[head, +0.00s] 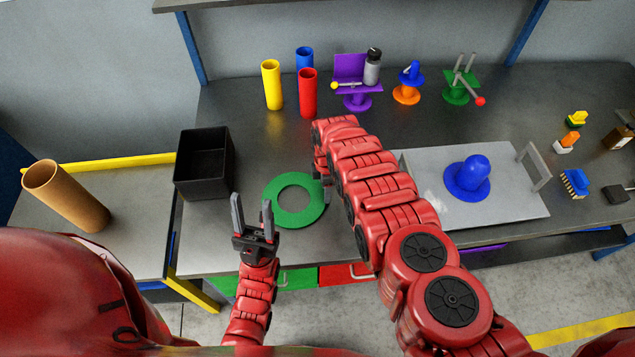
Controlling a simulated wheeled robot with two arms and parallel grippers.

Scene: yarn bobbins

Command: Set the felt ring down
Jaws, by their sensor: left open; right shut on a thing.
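The felt ring is a flat green ring (281,212) near the front edge of the grey table, left of centre. My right gripper (322,188) is at the ring's right edge, shut on it, with its fingertips partly hidden by my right arm. I cannot tell whether the ring touches the table or is held just above it. My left gripper (252,210) is open and empty, its fingers pointing up in the picture, just left of the ring's lower left edge.
A black bin (204,165) stands left of the ring. Yellow (272,85), red (308,93) and blue (304,57) tubes stand behind. The table (235,130) is clear between bin and tubes.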

